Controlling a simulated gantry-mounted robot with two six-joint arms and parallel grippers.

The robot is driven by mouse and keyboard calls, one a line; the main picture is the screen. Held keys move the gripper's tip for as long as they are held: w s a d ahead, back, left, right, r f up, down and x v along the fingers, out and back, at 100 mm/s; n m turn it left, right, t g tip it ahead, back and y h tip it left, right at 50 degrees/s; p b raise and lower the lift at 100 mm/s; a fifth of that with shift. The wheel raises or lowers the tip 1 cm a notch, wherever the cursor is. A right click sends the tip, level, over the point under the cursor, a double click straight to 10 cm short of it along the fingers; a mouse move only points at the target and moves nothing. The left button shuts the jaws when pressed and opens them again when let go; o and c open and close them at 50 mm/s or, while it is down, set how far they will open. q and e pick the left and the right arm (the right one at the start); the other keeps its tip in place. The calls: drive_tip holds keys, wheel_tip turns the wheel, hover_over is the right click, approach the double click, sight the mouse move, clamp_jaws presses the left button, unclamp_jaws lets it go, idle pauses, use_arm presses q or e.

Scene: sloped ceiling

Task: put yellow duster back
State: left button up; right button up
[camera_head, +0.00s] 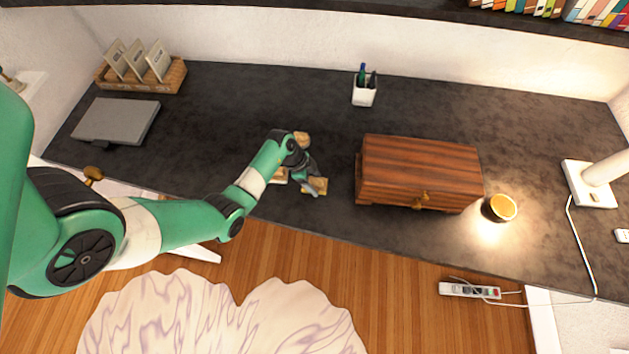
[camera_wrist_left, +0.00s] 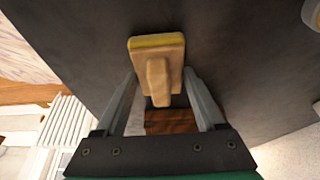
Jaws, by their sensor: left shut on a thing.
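The yellow duster (camera_head: 315,186) is a pale wooden block with a yellow edge and a raised handle. It is at my left gripper (camera_head: 312,176), over the dark desktop left of the wooden chest. In the left wrist view the duster (camera_wrist_left: 157,44) is at the tips of my left gripper (camera_wrist_left: 159,76), its handle between the two fingers. The left gripper is shut on the duster. Whether the duster touches the desk is unclear. A similar pale wooden piece (camera_head: 301,138) lies behind the gripper, and another (camera_head: 281,176) is partly hidden by it. My right gripper is not in view.
The wooden chest (camera_head: 420,168) stands close right of the gripper. A closed grey laptop (camera_head: 117,120) and a basket with cards (camera_head: 141,77) are left.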

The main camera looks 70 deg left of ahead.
use_arm(q)
drive_tip(key=shift+f, duration=0.1)
drive_tip(key=o, duration=1.3)
drive_tip(key=p+v, duration=0.3)
drive_tip(key=v, duration=0.9)
drive_tip(key=shift+p, duration=0.35)
